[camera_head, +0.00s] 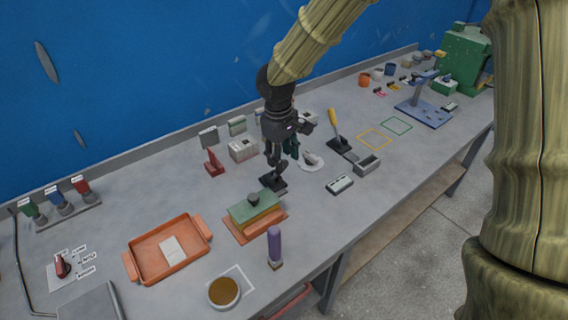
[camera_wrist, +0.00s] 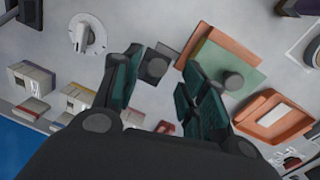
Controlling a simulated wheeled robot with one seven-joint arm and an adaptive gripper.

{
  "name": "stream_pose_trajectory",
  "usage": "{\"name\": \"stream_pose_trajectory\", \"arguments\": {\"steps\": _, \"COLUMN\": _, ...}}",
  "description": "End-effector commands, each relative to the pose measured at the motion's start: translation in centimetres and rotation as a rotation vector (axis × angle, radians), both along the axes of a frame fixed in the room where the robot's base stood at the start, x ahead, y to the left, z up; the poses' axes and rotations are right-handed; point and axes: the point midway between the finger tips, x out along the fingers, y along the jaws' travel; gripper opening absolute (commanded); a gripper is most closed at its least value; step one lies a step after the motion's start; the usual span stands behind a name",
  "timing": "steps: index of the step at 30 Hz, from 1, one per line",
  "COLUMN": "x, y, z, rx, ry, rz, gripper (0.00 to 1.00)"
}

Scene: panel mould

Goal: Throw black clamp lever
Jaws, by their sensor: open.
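The black clamp (camera_head: 272,183) stands on the bench on a dark square base, just behind the green block. Its black lever seems to stand up toward my gripper (camera_head: 283,152); the dark shapes overlap, so I cannot tell its exact tilt. I cannot see contact with the lever.
A green block on an orange base (camera_head: 255,213) stands close in front of the clamp. A white dial (camera_head: 311,160) lies to its right, a red clamp (camera_head: 213,164) to its left. A purple handle (camera_head: 274,246) and an orange tray (camera_head: 168,249) are nearer. A yellow-handled lever (camera_head: 333,119) stands farther right.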

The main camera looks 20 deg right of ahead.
Motion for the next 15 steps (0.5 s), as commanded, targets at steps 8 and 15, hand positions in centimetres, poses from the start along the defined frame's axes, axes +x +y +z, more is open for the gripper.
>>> {"name": "stream_pose_trajectory", "arguments": {"steps": 8, "x": -0.1, "y": -0.4, "z": -3.1, "rx": 0.0, "ry": 0.001, "rz": -0.002, "gripper": 0.42}}
{"name": "stream_pose_trajectory", "arguments": {"steps": 15, "x": 0.2, "y": -0.5, "z": -4.4, "rx": -0.001, "ry": 0.003, "rz": -0.001, "gripper": 0.42}}
